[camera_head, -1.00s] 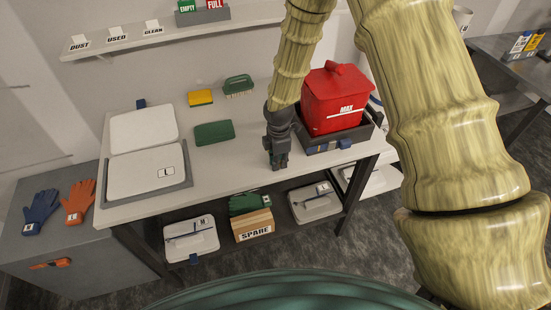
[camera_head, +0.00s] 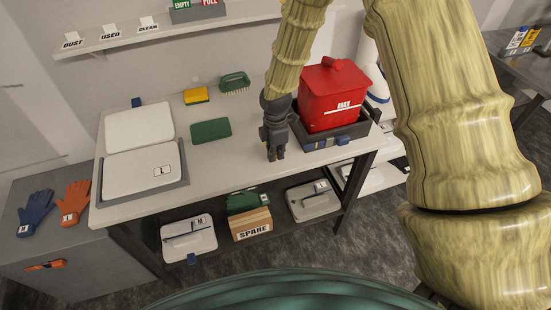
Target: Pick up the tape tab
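No thing is clearly marked as the tape tab. Small blue tabs show on the front of the dark tray (camera_head: 359,130) under the red bin: one blue tab (camera_head: 342,140) and a blue-and-yellow piece (camera_head: 318,145) beside it. Another blue tab (camera_head: 136,102) stands at the back left of the bench. My gripper (camera_head: 275,157) points down over the bench's front edge, just left of the dark tray and apart from the blue tabs. Its fingertips are small and dark, so their opening is unclear. I see nothing held.
The red bin (camera_head: 330,90) stands in the dark tray. A green pad (camera_head: 210,131), a yellow sponge (camera_head: 197,96) and a green brush (camera_head: 235,82) lie on the bench. A SPARE box (camera_head: 250,224) is on the lower shelf.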

